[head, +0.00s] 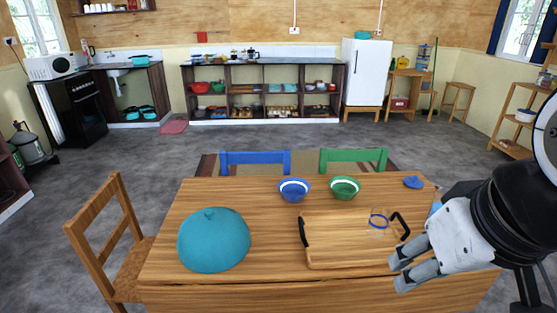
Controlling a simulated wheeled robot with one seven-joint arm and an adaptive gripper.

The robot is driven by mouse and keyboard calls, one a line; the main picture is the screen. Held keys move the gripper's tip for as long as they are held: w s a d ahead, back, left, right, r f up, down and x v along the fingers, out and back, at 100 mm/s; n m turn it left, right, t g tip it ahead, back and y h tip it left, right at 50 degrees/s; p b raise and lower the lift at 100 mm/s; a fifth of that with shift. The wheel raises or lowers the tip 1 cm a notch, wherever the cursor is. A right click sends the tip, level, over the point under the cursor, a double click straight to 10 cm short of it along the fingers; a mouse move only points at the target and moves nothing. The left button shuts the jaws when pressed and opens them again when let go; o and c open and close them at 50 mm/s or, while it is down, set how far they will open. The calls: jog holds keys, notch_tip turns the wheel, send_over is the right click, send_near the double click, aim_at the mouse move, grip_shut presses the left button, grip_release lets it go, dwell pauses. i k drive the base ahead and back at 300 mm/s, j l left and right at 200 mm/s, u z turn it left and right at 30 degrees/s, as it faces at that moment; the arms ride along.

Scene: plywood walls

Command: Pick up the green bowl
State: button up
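The green bowl (345,188) stands upright on the far part of the wooden table (165,258), just behind the tray. It has a white band inside and looks empty. A similar blue bowl (294,190) stands close to its left. The green bowl is fully in view.
A wooden tray (335,250) with black handles lies before the bowls, with a clear blue-rimmed glass (378,222) on it. A teal dome (213,240) sits at left. A blue object (413,182) lies at the right. Blue (255,160) and green chairs (354,158) stand behind.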

aim_at(343, 188)
jog(key=i+j, duration=0.1)
jog(key=i, duration=0.35)
jog(key=i+j, duration=0.1)
jog(key=i, duration=0.4)
